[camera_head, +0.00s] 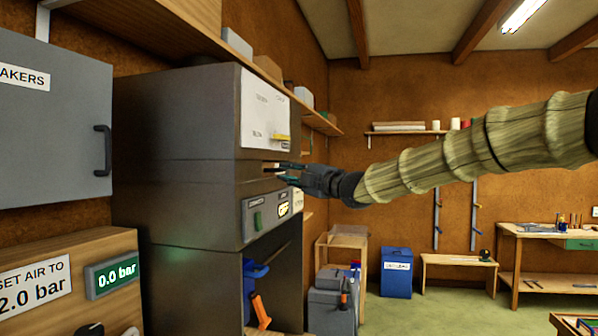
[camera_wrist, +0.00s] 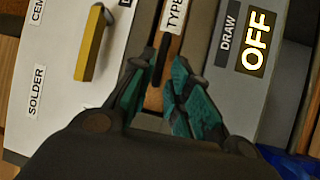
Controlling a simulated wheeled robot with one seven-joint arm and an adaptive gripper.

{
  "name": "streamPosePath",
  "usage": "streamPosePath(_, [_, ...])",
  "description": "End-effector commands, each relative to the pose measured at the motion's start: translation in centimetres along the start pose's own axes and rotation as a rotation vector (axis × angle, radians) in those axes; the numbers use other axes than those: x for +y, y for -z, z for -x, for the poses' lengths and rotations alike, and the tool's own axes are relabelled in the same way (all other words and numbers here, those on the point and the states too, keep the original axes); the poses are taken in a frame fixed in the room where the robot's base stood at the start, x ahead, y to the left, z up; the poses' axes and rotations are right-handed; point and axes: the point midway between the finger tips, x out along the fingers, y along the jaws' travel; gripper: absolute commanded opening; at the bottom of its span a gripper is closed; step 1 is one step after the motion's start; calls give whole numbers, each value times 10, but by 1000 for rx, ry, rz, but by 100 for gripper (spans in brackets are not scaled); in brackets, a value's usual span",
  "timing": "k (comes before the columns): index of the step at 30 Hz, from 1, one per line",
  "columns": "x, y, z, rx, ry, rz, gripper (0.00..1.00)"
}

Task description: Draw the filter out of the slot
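The grey cabinet (camera_head: 190,130) has a narrow horizontal slot in its front, between the white upper panel (camera_head: 265,112) and the lower switch panel (camera_head: 268,215). In the wrist view, a brown strip that looks like the filter edge (camera_wrist: 154,101) shows in the slot, beside a white label reading "TYPE" (camera_wrist: 175,15). My gripper (camera_head: 280,173) is at the slot, its fingers reaching toward the cabinet front. In the wrist view, its teal-padded fingers (camera_wrist: 165,72) stand apart on either side of the strip. The fingers partly hide the strip, and contact is not clear.
A yellow handle (camera_wrist: 91,43) sits on the white panel, close to the fingers. The lower panel shows a lit "OFF" sign (camera_wrist: 256,42). A grey wall cupboard (camera_head: 60,120) is at left. A blue bin (camera_head: 397,272) stands behind. The floor at right is mostly clear.

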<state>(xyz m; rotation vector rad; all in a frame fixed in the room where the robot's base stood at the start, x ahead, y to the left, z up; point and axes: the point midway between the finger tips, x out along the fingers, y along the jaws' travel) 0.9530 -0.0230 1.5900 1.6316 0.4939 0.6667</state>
Motion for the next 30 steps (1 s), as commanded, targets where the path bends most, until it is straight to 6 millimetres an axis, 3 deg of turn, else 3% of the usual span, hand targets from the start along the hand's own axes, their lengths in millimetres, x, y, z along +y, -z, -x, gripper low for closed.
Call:
streamPosePath(9, [0,0,-31,0,1,0,18])
streamPosePath(23, [0,1,-39,0,0,0,18])
streamPosePath(27, [0,1,-38,0,0,0,0])
streamPosePath(30, [0,0,-38,0,0,-1,0])
